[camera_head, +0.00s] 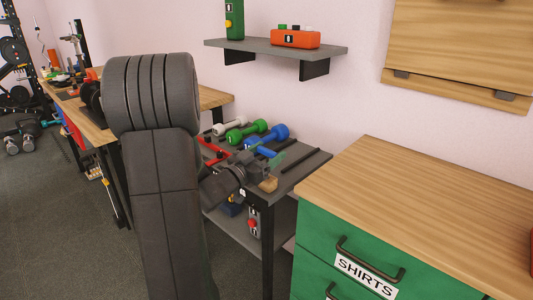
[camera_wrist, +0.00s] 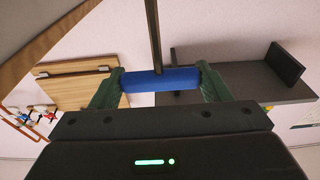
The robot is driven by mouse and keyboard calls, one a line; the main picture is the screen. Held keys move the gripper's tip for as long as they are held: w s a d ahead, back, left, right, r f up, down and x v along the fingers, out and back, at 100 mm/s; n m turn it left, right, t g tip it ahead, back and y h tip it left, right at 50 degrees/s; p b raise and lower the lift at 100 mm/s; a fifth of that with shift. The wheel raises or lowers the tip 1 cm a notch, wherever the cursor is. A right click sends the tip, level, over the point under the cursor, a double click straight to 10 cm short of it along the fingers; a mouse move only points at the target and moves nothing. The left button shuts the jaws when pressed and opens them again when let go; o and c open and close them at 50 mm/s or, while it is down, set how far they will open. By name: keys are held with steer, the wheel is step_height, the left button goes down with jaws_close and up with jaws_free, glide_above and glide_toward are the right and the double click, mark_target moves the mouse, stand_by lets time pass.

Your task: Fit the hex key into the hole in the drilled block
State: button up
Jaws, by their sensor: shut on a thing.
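My gripper (camera_wrist: 160,82) is shut on a blue handle of the hex key (camera_wrist: 180,79), with a green finger at each end of the handle. Its thin dark shaft (camera_wrist: 153,35) runs up and out of the wrist view. In the head view my gripper (camera_head: 275,159) is over the grey table, and part of the blue handle (camera_head: 264,151) shows beside it. A small wooden block (camera_head: 268,184) is by the table's near edge, close to my gripper. I cannot see a hole in it, so I cannot tell whether it is the drilled block.
Green (camera_head: 239,135), white (camera_head: 229,125) and blue (camera_head: 277,132) dumbbells lie at the back of the grey table (camera_head: 313,168). A red item (camera_head: 212,150) lies left of my gripper. A green drawer cabinet (camera_head: 325,233) stands at right. A wall shelf (camera_head: 275,48) hangs above.

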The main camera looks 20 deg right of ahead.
steer(key=shift+f+b, duration=1.05)
steer(key=shift+f, duration=0.35)
steer(key=o, duration=1.2)
steer(key=shift+c, duration=0.2)
steer(key=shift+a, duration=0.1)
steer(key=p+v, duration=0.1)
steer(key=v, duration=1.2)
steer(key=shift+a, duration=0.3)
steer(key=shift+f, duration=0.1)
steer(key=b+x, duration=0.1)
steer(key=x, duration=1.2)
steer(key=shift+d, duration=0.35)
steer(key=shift+r, duration=0.3)
